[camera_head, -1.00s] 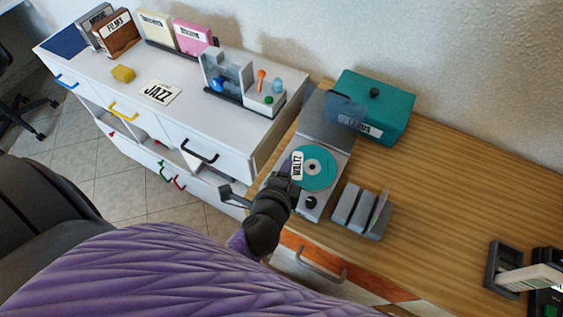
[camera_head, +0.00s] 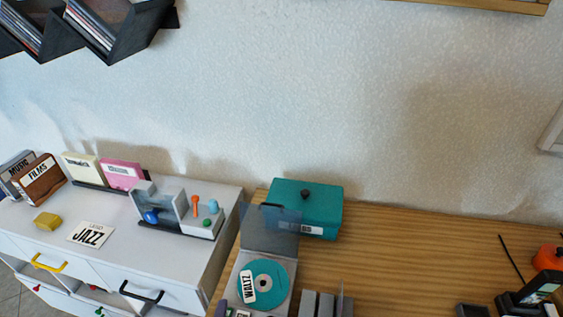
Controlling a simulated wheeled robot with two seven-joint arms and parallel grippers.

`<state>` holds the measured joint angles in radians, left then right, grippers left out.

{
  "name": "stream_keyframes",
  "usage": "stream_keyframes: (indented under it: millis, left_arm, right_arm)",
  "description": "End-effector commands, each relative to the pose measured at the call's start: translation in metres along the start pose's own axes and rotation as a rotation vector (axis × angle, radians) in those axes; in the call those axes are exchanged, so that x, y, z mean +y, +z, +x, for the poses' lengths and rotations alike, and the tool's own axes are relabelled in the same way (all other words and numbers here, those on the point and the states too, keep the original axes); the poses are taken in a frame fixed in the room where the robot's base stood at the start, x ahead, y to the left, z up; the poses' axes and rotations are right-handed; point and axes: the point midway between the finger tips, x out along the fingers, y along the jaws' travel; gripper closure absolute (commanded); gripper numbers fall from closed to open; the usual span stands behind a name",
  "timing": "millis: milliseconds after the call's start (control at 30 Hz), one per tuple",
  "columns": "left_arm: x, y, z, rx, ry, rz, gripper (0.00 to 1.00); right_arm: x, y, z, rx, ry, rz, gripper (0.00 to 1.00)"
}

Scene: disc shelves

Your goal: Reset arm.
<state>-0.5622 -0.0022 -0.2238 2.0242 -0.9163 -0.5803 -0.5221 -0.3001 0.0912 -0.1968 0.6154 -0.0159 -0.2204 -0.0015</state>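Neither of my grippers nor my arms shows in the head view now. A teal disc with a WALTZ label (camera_head: 263,283) lies flat in the grey disc player (camera_head: 247,256) on the wooden table. The player's see-through lid (camera_head: 272,216) stands raised behind the disc. A white JAZZ card (camera_head: 91,234) lies on the white cabinet at the left.
A teal box (camera_head: 318,205) with a dark knob stands behind the player. A grey slotted rack (camera_head: 326,304) is at the bottom edge. Dark zigzag shelves (camera_head: 105,25) hang upper left. The wooden table's middle (camera_head: 400,250) is clear.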

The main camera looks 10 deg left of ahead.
Motion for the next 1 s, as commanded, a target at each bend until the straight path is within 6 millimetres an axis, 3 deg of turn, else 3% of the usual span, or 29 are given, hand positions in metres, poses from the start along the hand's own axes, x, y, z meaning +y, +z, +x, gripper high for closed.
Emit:
stream_keyframes:
  millis: [100,200,367,500,767,1000]
  left_arm:
    - [0.000,0.026,-0.007,-0.130,0.126,-0.311,0.56]
    - [0.006,0.037,-0.021,-0.225,0.266,-0.570,0.56]
    - [0.018,0.036,-0.050,-0.334,0.501,-0.863,0.56]
    - [0.025,0.027,-0.085,-0.414,0.720,-1.022,0.56]
    - [0.109,0.034,-0.035,-0.461,0.759,-0.997,0.56]
    - [0.209,0.054,-0.003,-0.503,0.795,-0.963,0.56]
  right_arm:
    - [0.000,0.000,0.000,0.000,0.000,0.000,1.00]
    - [0.000,0.000,0.000,0.000,0.000,0.000,1.00]
    - [0.000,0.000,0.000,0.000,-0.001,0.000,1.00]
    - [0.000,0.000,0.000,0.000,-0.001,0.000,1.00]
    - [-0.001,0.002,0.016,-0.003,-0.001,0.001,1.00]
    - [-0.001,0.005,0.032,-0.007,-0.002,0.001,1.00]
